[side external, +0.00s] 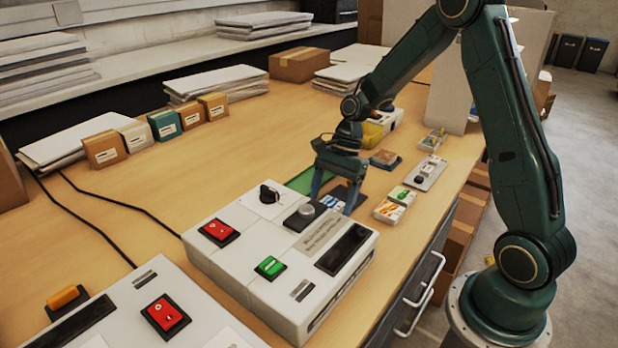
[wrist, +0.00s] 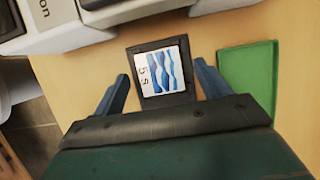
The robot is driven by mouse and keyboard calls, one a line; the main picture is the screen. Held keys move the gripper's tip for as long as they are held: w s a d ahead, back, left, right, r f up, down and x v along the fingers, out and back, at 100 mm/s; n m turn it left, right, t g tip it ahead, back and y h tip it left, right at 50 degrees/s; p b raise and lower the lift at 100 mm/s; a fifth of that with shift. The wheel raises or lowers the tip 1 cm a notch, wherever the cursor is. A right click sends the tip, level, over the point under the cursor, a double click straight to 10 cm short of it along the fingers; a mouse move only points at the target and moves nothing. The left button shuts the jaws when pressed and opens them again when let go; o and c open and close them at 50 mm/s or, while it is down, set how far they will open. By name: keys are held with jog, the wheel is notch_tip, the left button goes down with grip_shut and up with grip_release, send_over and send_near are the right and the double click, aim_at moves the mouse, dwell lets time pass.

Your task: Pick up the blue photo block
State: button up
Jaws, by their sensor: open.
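The blue photo block (wrist: 161,70) has a white top with blue wave stripes and a printed mark. It lies in a dark square holder (wrist: 134,62), and both also show in the side view as the block (side external: 331,202) and the holder (side external: 345,191). My gripper (wrist: 162,74) is open, with one finger on each side of the holder in the wrist view. In the side view my gripper (side external: 336,194) points down over the block, and its fingers partly cover it. I cannot tell the exact height of the fingertips above the table.
A green tray (wrist: 247,80) lies right beside the holder. The white laminator (side external: 290,250) with switches stands close in front. An orange-striped block (side external: 390,210), a green-marked block (side external: 402,195) and a grey knob panel (side external: 425,173) lie to the right. Several small boxes (side external: 165,125) stand behind.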

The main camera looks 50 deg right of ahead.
aim_at(331, 203)
jog(key=shift+a+f, duration=0.15)
jog(key=shift+f, duration=0.2)
jog(key=c, duration=1.1)
jog(key=shift+o, duration=0.2)
notch_tip(331, 203, up, 10)
dwell(0.6)
